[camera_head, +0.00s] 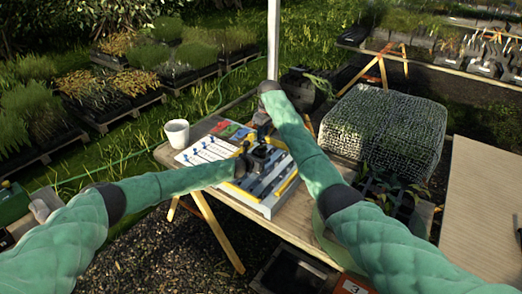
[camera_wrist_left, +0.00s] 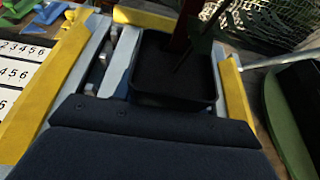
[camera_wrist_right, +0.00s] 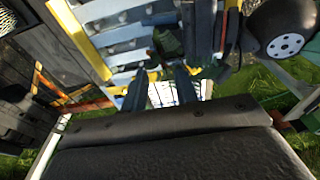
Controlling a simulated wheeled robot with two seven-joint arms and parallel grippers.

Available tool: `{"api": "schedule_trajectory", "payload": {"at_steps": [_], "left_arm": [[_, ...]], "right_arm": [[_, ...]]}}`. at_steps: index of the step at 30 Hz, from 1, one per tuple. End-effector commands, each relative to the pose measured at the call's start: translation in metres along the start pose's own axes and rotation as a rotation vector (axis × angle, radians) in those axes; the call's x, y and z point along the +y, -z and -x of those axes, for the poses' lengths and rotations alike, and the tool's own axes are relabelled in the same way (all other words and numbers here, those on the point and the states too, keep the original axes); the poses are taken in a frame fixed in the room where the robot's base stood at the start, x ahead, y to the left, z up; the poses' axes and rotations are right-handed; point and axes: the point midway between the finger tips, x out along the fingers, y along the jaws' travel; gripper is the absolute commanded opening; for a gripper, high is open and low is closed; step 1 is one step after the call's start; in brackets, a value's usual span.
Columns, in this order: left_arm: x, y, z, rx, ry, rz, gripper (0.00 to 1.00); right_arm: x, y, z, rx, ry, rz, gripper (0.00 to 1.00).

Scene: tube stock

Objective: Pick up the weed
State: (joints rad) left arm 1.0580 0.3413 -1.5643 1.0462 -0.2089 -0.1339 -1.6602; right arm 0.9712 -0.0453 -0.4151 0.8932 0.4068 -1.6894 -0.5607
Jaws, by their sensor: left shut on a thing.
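My left gripper (camera_head: 243,165) is over the grey and yellow rack (camera_head: 275,190) on the table. It is shut on a black square pot (camera_wrist_left: 175,100), whose dark inside fills the middle of the left wrist view. A thin dark green strand (camera_wrist_left: 207,34) shows above the pot; I cannot tell whether it is the weed. My right gripper (camera_wrist_right: 160,88) points down over the same rack, with its two dark fingers apart. A small dark green patch (camera_wrist_right: 168,42) lies beyond those fingers, too blurred to name. The weed itself cannot be made out for sure.
A white cup (camera_head: 177,133) and a numbered white board (camera_head: 207,151) with blue pegs stand left of the rack. A wire mesh cage (camera_head: 383,130) and a tray of seedlings (camera_head: 385,197) are on the right. A bare board (camera_head: 485,205) lies further right.

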Motion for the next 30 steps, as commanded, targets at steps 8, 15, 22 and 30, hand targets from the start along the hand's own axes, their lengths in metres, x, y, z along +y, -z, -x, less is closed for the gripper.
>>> {"api": "schedule_trajectory", "payload": {"at_steps": [8,15,22,30], "left_arm": [[0.0,0.0,0.0,0.0,0.0,0.0,0.15],[0.0,0.0,0.0,0.0,0.0,0.0,0.15],[0.0,0.0,0.0,0.0,0.0,0.0,0.15],[0.0,0.0,0.0,0.0,0.0,0.0,0.15]], "right_arm": [[-0.002,0.001,-0.03,-0.003,0.002,0.0,0.29],[-0.002,0.002,-0.051,-0.001,0.0,0.001,0.29],[-0.002,0.002,-0.051,0.0,0.0,0.001,0.17],[-0.002,0.002,-0.05,0.0,0.0,0.0,0.0]]}}
